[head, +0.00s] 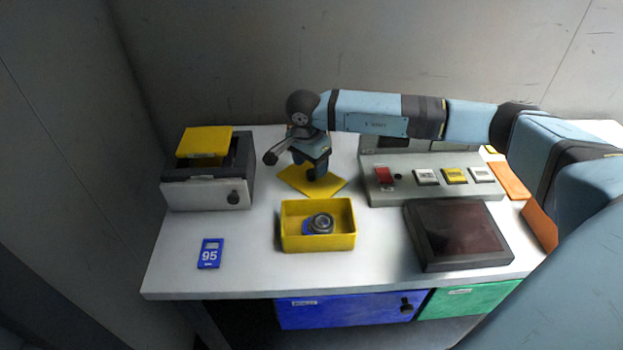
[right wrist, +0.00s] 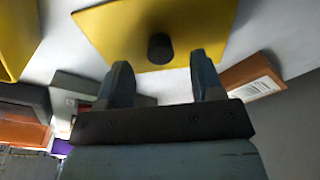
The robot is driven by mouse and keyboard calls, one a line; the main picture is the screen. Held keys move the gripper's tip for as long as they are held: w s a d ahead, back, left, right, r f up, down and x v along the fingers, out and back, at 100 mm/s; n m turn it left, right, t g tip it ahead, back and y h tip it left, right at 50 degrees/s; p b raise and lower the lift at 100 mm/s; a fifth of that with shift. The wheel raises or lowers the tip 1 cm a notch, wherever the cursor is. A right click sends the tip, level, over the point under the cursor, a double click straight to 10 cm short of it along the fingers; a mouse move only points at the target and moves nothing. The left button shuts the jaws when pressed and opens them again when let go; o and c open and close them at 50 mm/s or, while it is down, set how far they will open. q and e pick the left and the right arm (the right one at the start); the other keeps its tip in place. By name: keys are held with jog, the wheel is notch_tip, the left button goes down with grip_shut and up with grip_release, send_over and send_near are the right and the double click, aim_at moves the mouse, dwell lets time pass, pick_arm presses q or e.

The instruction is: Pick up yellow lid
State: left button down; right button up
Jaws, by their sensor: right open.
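The yellow lid (head: 296,180) is a flat square plate lying on the white table, just behind the yellow box. In the right wrist view the lid (right wrist: 120,30) shows with its upright black knob (right wrist: 160,47). My right gripper (head: 312,172) hangs over the lid and hides part of it. In the right wrist view the gripper (right wrist: 160,65) is open and empty, its fingers apart to either side of the knob in the picture. I cannot tell how far above the knob they are. My left gripper is not in view.
The yellow box (head: 340,243) in front holds a round grey part. A drawer unit (head: 205,193) with a yellow top piece stands left. A button panel (head: 410,192) and a dark framed pad (head: 460,235) are right. A blue "95" card (head: 209,254) lies front left.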

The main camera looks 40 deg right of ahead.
aim_at(311, 172)
jog(key=shift+f, duration=0.9)
jog(key=shift+w+d+f, duration=0.1)
jog(key=shift+d+f, duration=0.05)
jog(key=shift+f, duration=0.3)
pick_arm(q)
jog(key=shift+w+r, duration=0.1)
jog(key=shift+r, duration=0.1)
pick_arm(e)
jog(key=shift+c, duration=0.4)
jog(key=c, duration=0.9)
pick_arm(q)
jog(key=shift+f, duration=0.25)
pick_arm(e)
jog(key=shift+r, duration=0.1)
pick_arm(q)
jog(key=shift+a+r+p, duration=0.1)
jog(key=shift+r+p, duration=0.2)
jog(key=shift+p, duration=0.5)
pick_arm(e)
notch_tip(311, 172, up, 20)
jog(key=shift+f, duration=0.1)
